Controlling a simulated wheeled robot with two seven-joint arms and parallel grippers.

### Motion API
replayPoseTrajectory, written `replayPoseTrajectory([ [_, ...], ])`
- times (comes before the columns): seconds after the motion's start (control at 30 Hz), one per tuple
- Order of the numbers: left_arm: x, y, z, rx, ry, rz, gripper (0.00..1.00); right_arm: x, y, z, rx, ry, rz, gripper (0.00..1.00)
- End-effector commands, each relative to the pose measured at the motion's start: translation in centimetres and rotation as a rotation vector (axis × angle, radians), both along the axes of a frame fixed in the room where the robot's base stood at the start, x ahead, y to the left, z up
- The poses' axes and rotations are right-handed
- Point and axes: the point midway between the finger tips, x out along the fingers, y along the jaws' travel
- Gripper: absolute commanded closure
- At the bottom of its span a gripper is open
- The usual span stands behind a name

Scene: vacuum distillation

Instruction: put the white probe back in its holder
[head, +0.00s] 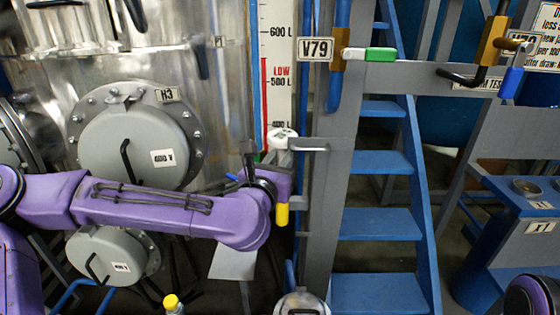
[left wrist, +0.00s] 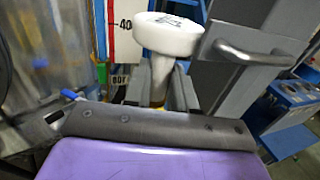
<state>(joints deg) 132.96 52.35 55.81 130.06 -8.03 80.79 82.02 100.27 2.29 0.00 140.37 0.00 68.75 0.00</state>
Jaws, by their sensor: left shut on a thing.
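The white probe has a round white head (head: 282,138), which shows large in the left wrist view (left wrist: 170,35) with its white shaft below. A yellow end (head: 282,214) shows below my left gripper in the head view. My left gripper (head: 275,160) is shut on the probe just under the head; its dark fingers (left wrist: 158,88) stand either side of the shaft. The probe looks roughly upright, beside the grey post. A grey bar handle (head: 308,145) on the post is close right of the head. I cannot tell which part is the holder.
The grey post (head: 328,190) stands close right of my left gripper. Blue steps (head: 380,222) rise behind it. A blue stand (head: 500,250) with a round fitting (head: 527,187) is at right. A steel tank with a round hatch (head: 135,145) is at left.

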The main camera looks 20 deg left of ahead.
Motion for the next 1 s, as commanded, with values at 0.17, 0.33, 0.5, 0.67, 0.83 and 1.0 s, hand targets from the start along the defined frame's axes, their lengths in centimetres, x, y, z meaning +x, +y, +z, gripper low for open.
replayPoseTrajectory([
  [0.17,0.0,0.0,-0.6,0.0,-0.001,0.0,1.0,0.0,0.0,-0.6,0.0,0.0,0.0,0.57],
  [0.33,0.0,0.0,-1.0,0.0,-0.001,0.0,1.0,0.0,0.0,-1.0,0.0,0.0,0.0,0.57],
  [0.5,0.0,0.0,-1.4,0.0,-0.001,0.0,1.0,0.0,0.0,-1.4,0.0,0.0,0.0,0.57],
  [0.67,0.0,0.0,-1.8,0.0,-0.001,0.0,1.0,0.0,0.0,-1.8,0.0,0.0,0.0,0.57],
  [0.83,0.0,0.0,-2.2,0.0,-0.001,0.0,1.0,0.0,0.0,-2.2,0.0,0.0,0.0,0.57],
  [1.0,0.0,0.0,-2.2,0.0,-0.001,0.0,0.45,0.0,0.0,-2.2,0.0,0.0,0.0,0.57],
])
